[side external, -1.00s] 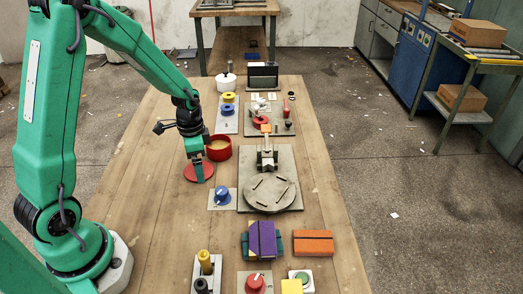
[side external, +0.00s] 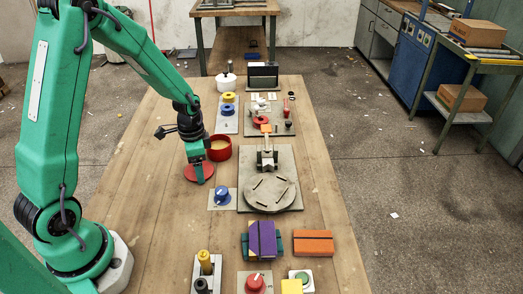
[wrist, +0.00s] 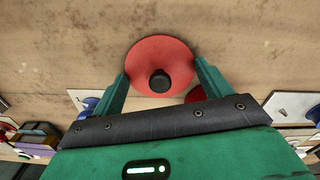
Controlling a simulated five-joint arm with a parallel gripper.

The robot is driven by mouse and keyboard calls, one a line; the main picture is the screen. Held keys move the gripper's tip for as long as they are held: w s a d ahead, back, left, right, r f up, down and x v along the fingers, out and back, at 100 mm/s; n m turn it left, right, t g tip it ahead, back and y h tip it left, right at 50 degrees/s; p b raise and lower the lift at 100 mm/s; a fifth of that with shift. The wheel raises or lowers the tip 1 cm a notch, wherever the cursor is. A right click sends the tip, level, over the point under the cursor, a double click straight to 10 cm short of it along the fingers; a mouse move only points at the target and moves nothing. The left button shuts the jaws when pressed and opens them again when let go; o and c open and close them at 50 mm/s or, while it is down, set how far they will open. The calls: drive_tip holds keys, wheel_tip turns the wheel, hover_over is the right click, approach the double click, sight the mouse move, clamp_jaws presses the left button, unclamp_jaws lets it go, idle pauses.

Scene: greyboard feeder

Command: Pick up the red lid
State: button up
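In the wrist view the lid (wrist: 160,53) is a red disc with a black knob (wrist: 160,82). My gripper (side external: 198,178) is pointed down over the lid. In the wrist view its two green fingers (wrist: 161,72) are wide apart, one on each side of the knob, with the tips near the lid's edges. I cannot tell whether they touch the lid. The gripper holds nothing.
A blue knob on a plate (side external: 222,196) stands close to the lid's right. A round turntable (side external: 270,192) on a grey board is further right. Yellow and blue rings (side external: 228,109) lie behind the pot. The table left of the lid is clear.

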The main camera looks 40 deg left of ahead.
drive_tip(key=shift+r, duration=0.1)
idle(0.3)
drive_tip(key=shift+r, duration=0.75)
wheel_tip(320, 180, up, 2)
drive_tip(key=shift+r, duration=0.1)
drive_tip(key=s+d+r, duration=0.3)
drive_tip(key=d+r, duration=0.4)
drive_tip(key=d, duration=0.4)
drive_tip(key=shift+s, duration=0.35)
drive_tip(key=w+a+r, duration=0.1)
drive_tip(key=w+a, duration=1.1)
drive_tip(key=w, duration=0.1)
drive_tip(key=shift+a, duration=0.4)
drive_tip(key=shift+w+f, duration=0.1)
drive_tip(key=shift+f, duration=0.05)
